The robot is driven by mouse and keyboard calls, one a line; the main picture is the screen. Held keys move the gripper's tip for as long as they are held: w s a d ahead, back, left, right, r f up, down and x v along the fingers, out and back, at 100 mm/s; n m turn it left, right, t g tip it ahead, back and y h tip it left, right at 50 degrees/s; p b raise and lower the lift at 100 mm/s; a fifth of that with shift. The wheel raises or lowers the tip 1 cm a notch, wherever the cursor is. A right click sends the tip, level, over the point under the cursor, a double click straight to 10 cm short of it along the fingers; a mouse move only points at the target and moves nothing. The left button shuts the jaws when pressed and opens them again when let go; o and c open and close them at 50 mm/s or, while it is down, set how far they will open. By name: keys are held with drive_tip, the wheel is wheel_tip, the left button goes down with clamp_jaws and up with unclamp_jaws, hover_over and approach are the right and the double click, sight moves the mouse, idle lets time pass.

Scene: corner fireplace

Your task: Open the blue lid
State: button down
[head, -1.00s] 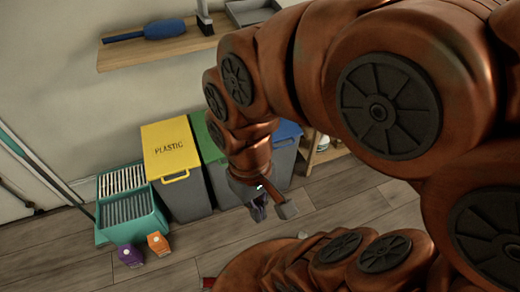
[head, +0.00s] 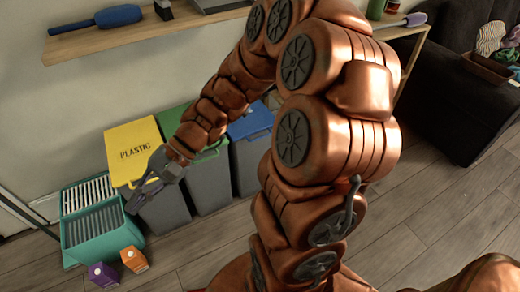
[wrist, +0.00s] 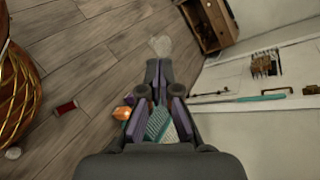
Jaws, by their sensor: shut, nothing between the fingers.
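The blue lid (head: 251,120) is closed on the rightmost of three grey bins in the head view, partly hidden behind my arm. The green lid (head: 190,126) is on the middle bin and the yellow lid marked PLASTIC (head: 135,150) is on the left bin. My gripper (head: 134,204) is shut and empty, in front of the yellow-lidded bin, left of and well apart from the blue lid. In the wrist view my gripper (wrist: 159,68) points away from the bins, and the blue lid is not seen there.
A wooden shelf (head: 150,38) hangs above. A dark sofa (head: 455,105) is at right. Floor in front of the bins is clear.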

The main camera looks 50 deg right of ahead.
drive_tip(key=w+d+f+m+t+b, duration=0.4)
drive_tip(key=w+d+f+m+t, duration=0.15)
drive_tip(key=w+d, duration=0.3)
drive_tip(key=w+d+f+m+t+b, duration=0.3)
drive_tip(key=w+d+f+m+t, duration=0.1)
drive_tip(key=w+d+m+t, duration=0.4)
drive_tip(key=d+f+m+t+h+b, duration=0.25)
drive_tip(key=d+f+m+h, duration=0.25)
drive_tip(key=d+f, duration=0.45)
drive_tip(key=d+f+m+t+h+b, duration=0.25)
drive_tip(key=d+f+m+h, duration=0.3)
drive_tip(key=d, duration=0.75)
drive_tip(key=s+d+f+m+g+h+b, duration=0.2)
drive_tip(key=s+d+f+m+h, duration=0.2)
drive_tip(key=d+f, duration=0.35)
drive_tip(key=s+d+f+m+g+h+b, duration=0.15)
drive_tip(key=s+d+f+m+h, duration=0.3)
drive_tip(key=f, duration=0.45)
drive_tip(key=w+d+r+y+b, duration=0.1)
drive_tip(key=w+d+r+b, duration=0.2)
drive_tip(key=w, duration=0.5)
drive_tip(key=shift+w+d+n+b, duration=0.3)
drive_tip(key=shift+d+n, duration=0.15)
drive_tip(key=shift+d, duration=0.1)
drive_tip(key=shift+r, duration=0.15)
